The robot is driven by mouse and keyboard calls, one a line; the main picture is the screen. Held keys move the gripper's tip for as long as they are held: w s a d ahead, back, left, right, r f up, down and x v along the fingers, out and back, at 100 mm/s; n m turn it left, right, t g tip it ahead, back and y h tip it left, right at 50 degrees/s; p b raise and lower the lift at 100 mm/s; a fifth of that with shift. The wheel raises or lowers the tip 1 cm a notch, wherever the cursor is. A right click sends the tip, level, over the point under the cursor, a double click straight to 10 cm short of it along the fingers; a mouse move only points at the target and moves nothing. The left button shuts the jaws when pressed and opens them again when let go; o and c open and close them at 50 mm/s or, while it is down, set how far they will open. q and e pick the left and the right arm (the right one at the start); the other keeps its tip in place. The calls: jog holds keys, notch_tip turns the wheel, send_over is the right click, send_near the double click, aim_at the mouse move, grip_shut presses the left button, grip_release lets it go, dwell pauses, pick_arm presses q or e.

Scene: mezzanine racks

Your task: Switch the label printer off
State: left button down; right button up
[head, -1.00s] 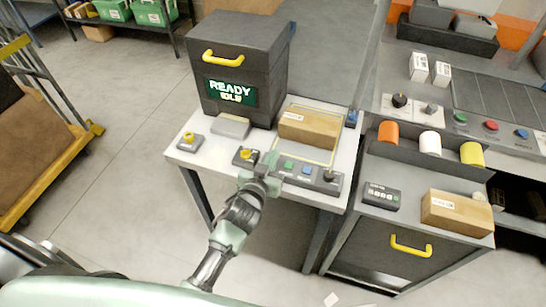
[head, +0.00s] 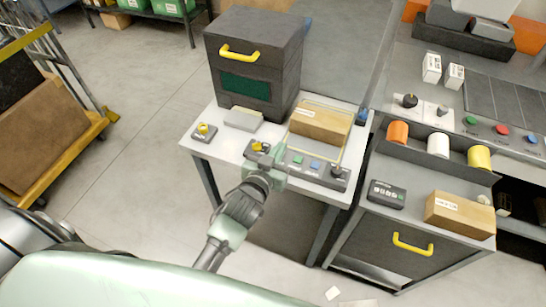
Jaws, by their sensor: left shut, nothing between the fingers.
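The label printer (head: 250,60) is a dark box with a yellow handle on a white-topped table (head: 199,150). Its green screen (head: 245,88) is blank. A yellow knob (head: 257,146) sits on a small dark box at the table's front edge. Beside it is a control strip (head: 313,168) with a green button (head: 297,159), a blue button (head: 315,166) and a black knob (head: 336,170). My left gripper (head: 271,160) is shut and empty, just by the yellow knob and the strip's left end. Whether it touches them I cannot tell. My right gripper is out of view.
A second yellow knob (head: 203,129) stands on a small base at the table's left. A cardboard box (head: 320,124) lies right of the printer. A grey cabinet (head: 380,230) with a carton (head: 459,214) stands at the right.

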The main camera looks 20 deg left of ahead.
pick_arm(q)
jog(key=v, duration=0.5)
jog(key=shift+r+b, duration=0.4)
jog(key=shift+a, duration=0.1)
jog(key=s+f+m+g+b, duration=0.15)
jog(key=s+f, duration=0.25)
jog(key=f, duration=0.7)
jog(key=s+f+g, duration=0.3)
jog(key=s+f, duration=0.1)
jog(key=f, duration=0.8)
jog(key=s+f+g+b, duration=0.15)
jog(key=s+f, duration=0.25)
jog(key=f, duration=0.7)
jog(key=s+a+f+g+b, duration=0.1)
jog(key=s+a+f+g, duration=0.2)
jog(key=s+f, duration=0.7)
jog(key=s+a+f+g+b, duration=0.1)
jog(key=s+a+f+g, duration=0.2)
jog(key=s+f, duration=0.8)
jog(key=s+g, duration=0.2)
jog(key=s, duration=0.6)
jog(key=shift+a+y, duration=0.3)
jog(key=shift+a, duration=0.05)
